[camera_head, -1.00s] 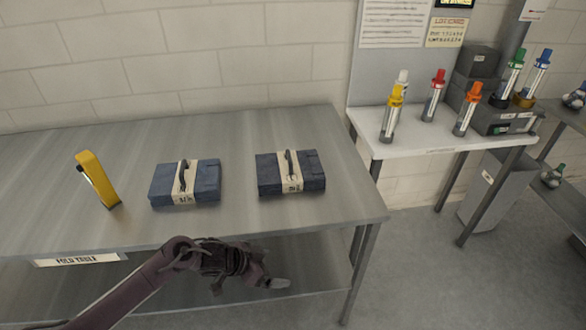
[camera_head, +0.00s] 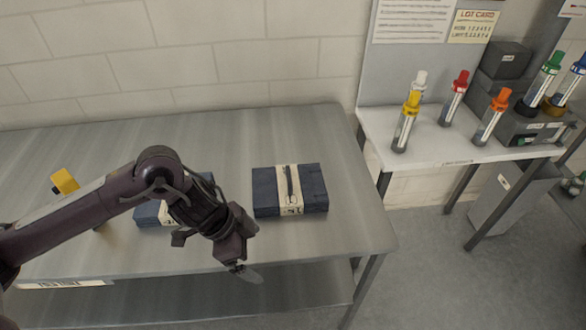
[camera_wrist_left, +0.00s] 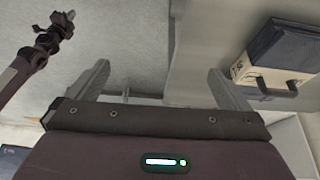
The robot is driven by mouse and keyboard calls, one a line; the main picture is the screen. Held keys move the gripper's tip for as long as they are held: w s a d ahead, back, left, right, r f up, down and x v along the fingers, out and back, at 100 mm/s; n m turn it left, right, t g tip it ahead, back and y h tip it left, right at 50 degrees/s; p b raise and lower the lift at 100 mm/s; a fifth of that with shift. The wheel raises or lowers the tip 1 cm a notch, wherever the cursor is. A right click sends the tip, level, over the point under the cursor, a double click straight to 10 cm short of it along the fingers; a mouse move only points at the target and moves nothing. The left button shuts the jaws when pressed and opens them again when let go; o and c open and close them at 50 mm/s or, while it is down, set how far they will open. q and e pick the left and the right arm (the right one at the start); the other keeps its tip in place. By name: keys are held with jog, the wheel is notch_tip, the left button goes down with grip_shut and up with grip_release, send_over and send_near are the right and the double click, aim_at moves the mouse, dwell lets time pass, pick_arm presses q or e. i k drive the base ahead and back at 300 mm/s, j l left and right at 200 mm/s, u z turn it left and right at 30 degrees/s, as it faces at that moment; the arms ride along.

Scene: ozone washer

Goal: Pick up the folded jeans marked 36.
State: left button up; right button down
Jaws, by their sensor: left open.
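Two folded dark blue jeans with cream bands and dark handles lie on the metal table. The right bundle (camera_head: 303,190) is in full view in the head view; its band number is too small to read surely. The left bundle (camera_head: 150,214) is partly hidden behind my left arm. My left gripper (camera_head: 246,271) is open and empty, above the table's front edge, left of and nearer than the right bundle. In the left wrist view its two fingers (camera_wrist_left: 163,88) are spread apart, with a banded bundle (camera_wrist_left: 283,55) beyond them at upper right. My right gripper (camera_wrist_left: 62,20) shows small at upper left.
The fold table (camera_head: 350,225) has free room right of the right bundle. A white side table (camera_head: 450,150) holds several colour-capped tubes and grey boxes.

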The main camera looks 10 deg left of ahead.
aim_at(284, 189)
jog(key=i, duration=0.9)
